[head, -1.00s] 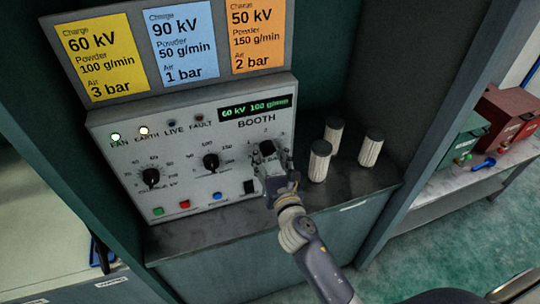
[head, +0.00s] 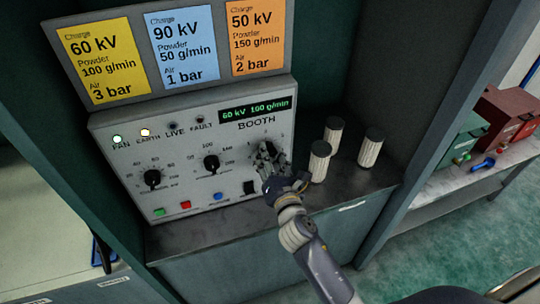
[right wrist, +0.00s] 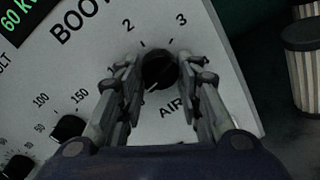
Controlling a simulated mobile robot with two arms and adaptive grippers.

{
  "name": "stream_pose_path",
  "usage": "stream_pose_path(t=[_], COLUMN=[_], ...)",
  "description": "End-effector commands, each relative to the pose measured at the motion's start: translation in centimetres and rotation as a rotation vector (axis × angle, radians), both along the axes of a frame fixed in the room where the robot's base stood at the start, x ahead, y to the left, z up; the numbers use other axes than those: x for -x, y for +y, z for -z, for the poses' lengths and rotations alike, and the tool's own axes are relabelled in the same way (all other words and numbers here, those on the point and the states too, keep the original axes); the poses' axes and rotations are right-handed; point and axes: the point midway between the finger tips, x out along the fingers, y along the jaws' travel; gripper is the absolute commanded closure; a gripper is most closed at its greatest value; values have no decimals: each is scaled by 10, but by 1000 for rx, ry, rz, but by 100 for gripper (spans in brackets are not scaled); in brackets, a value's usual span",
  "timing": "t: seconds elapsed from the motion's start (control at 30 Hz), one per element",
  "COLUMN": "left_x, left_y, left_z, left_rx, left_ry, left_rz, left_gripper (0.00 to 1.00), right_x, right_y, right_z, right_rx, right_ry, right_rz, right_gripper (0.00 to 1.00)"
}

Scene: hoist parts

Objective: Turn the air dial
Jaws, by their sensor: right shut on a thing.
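The air dial (right wrist: 158,70) is a round black knob on the white booth panel. In the right wrist view it sits above the word AIR, with 1, 2 and 3 around it. A small pale mark shows at its lower left edge. My right gripper (right wrist: 160,85) is shut on the dial, one finger on each side. In the head view my right gripper (head: 266,156) covers most of the dial at the panel's right side. My left gripper is not in view.
The panel (head: 190,130) carries two more black dials (head: 152,179) (head: 211,164), a green display (head: 255,109) and coloured buttons. Three setting cards stand above. Several white ribbed cylinders (head: 319,162) stand on the dark shelf just right of my right gripper.

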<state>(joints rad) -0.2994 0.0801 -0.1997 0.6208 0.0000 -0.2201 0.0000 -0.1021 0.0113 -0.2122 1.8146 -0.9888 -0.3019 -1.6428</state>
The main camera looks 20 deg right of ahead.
Motion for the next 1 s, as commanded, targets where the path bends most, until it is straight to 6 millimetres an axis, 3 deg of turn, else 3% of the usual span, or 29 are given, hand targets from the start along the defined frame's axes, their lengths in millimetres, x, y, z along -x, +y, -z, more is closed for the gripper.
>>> stream_pose_path(t=[1.0], left_x=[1], left_y=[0], left_z=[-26], left_rx=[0], left_ry=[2], left_rz=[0], left_gripper=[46], right_x=[-1], right_y=[-2], right_z=[-6], right_rx=[-966], right_ry=[30], right_rz=[1], right_gripper=[91])
